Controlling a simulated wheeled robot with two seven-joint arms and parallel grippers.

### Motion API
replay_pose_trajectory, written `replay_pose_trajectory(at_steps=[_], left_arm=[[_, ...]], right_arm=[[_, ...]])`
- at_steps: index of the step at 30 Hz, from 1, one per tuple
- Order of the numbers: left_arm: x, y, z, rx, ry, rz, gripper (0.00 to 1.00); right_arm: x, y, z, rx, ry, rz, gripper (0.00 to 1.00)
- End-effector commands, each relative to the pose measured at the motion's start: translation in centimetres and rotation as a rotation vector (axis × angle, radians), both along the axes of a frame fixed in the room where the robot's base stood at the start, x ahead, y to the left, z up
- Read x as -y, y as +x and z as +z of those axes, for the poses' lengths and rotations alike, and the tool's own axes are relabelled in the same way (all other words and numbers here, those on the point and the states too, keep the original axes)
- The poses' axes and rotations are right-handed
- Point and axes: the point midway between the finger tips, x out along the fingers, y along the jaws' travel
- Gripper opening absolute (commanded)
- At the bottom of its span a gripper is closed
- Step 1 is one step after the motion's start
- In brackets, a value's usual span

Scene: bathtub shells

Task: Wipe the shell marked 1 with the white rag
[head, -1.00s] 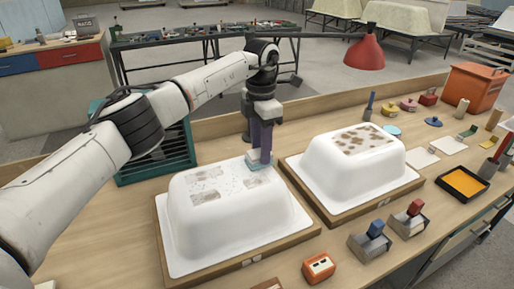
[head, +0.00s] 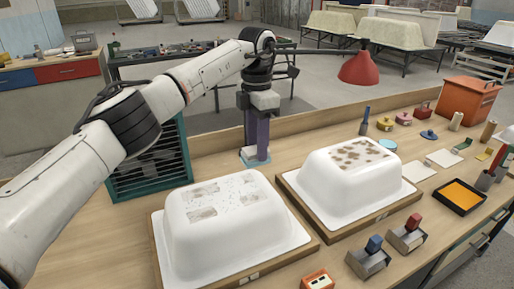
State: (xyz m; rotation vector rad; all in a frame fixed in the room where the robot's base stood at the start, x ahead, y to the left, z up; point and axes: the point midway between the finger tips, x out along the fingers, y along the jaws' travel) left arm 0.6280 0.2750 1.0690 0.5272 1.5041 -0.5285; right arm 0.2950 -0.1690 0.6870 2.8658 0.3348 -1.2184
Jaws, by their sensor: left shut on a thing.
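Two white upturned shells stand on wooden boards on the bench. The left shell (head: 225,235) has grey smudges and fine specks on its top. The right shell (head: 345,185) has brown blotches on its top. Small tags on the board fronts are too small to read, so I cannot tell which is marked 1. My left gripper (head: 256,152) points down behind the left shell, shut on a pale pad (head: 254,159) with a bluish edge. I cannot tell whether this is the white rag, or whether it touches the bench. My right gripper is not in view.
A teal slatted crate (head: 152,172) stands left of the shells. Flat white sheets (head: 418,171), an orange-filled tray (head: 462,194), an orange box (head: 470,97) and small tools lie at right. Two grey blocks with blue and red tops (head: 368,262) stand in front.

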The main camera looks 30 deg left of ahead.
Motion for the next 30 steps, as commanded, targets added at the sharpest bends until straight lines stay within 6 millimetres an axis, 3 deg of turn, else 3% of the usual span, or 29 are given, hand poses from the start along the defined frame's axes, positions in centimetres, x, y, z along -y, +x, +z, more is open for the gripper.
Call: replay_pose_trajectory(at_steps=[8,18,30], left_arm=[[0.0,0.0,0.3,0.001,0.0,0.0,0.19],[0.0,0.0,2.9,0.001,0.002,0.001,0.19],[0.0,0.0,3.0,0.0,0.0,0.0,0.19]], right_arm=[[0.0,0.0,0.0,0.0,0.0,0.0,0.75],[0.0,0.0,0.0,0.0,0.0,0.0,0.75],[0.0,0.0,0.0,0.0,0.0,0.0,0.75]])
